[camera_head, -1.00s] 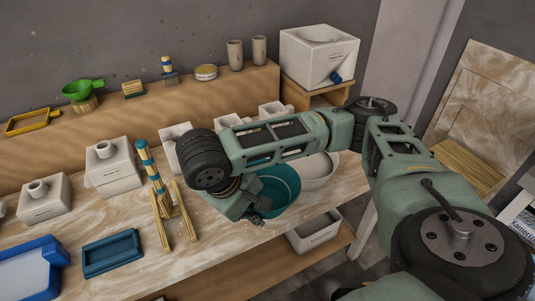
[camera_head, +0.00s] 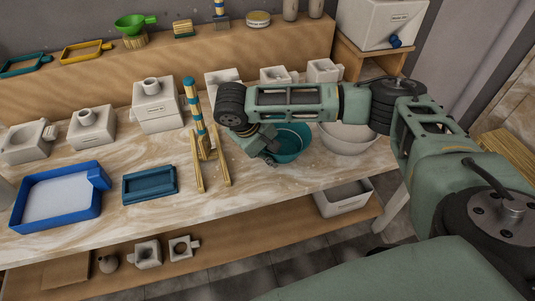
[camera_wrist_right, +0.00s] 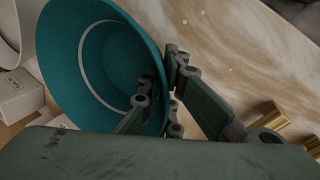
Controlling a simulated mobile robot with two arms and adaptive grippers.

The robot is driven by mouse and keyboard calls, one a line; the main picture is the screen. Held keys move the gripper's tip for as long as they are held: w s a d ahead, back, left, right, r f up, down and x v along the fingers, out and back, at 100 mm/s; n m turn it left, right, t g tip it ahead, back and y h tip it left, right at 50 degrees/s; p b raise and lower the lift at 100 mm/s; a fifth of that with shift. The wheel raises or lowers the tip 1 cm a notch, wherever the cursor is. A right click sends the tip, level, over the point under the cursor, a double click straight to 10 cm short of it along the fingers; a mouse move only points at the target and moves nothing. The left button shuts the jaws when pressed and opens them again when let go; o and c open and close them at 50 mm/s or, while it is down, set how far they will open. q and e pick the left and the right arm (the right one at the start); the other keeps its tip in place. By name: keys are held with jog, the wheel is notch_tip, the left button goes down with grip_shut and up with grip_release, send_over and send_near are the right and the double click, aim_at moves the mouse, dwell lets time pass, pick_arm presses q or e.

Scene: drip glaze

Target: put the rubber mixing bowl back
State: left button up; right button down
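The teal rubber mixing bowl (camera_head: 294,137) is at the front of the marble-topped table in the head view, partly behind my right gripper (camera_head: 268,150). In the right wrist view the bowl (camera_wrist_right: 95,62) shows its inside, with a pale ring. My right gripper (camera_wrist_right: 160,88) has its fingers drawn together on either side of the bowl's rim, one side inside and one outside; it looks shut on the wall. I cannot tell whether the bowl is clear of the table. My left gripper is not in view.
A white bowl (camera_head: 347,139) stands just right of the teal one. A wooden stand with a striped post (camera_head: 197,110), a blue tray (camera_head: 150,183) and several white moulds stand to the left. A raised wooden shelf (camera_head: 150,70) runs behind. A white bin (camera_head: 343,199) is below.

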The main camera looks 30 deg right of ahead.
jog(key=shift+f, duration=0.4)
jog(key=c, duration=2)
grip_release()
jog(key=shift+f, duration=0.15)
jog(key=v, duration=1.2)
